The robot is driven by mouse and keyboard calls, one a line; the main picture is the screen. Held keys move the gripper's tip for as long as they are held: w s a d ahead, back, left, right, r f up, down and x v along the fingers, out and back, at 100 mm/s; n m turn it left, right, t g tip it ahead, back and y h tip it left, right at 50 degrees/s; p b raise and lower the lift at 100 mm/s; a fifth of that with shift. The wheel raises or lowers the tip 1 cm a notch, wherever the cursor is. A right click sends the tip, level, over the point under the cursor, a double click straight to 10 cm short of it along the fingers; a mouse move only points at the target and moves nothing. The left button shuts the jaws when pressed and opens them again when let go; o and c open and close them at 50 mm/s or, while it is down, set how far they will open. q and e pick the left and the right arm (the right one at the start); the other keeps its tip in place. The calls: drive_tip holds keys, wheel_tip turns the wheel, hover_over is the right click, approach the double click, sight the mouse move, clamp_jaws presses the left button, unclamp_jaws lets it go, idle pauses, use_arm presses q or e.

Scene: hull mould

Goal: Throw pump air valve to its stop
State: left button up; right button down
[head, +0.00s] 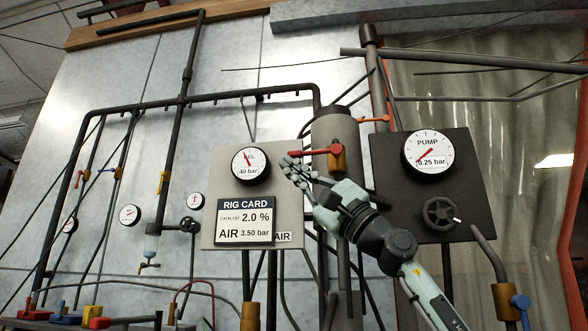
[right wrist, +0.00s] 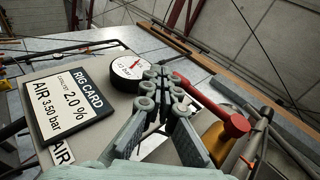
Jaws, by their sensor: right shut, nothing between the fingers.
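A valve with a red lever (head: 314,152) and a brass body (head: 338,160) stands between the two gauge panels. The lever points left, roughly level, from its pivot. No label on this valve is readable. In the right wrist view the red lever (right wrist: 208,102) runs from beside the fingertips to a round red hub, with the brass body (right wrist: 214,140) below. My right gripper (head: 291,166) is shut and empty, its tips close to the lever's free end. The right wrist view shows the closed fingers (right wrist: 160,90) beside the lever; contact cannot be told. My left gripper is not in view.
A panel left of the valve holds a gauge (head: 250,165) and a rig card (head: 245,221) reading AIR 3.50 bar. A right panel holds the pump gauge (head: 428,152), reading 0.25 bar, and a handwheel (head: 440,213). Dark pipes and hoses surround the valve.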

idle(0.3)
drive_tip(key=v, duration=1.2)
drive_tip(key=shift+f, duration=0.1)
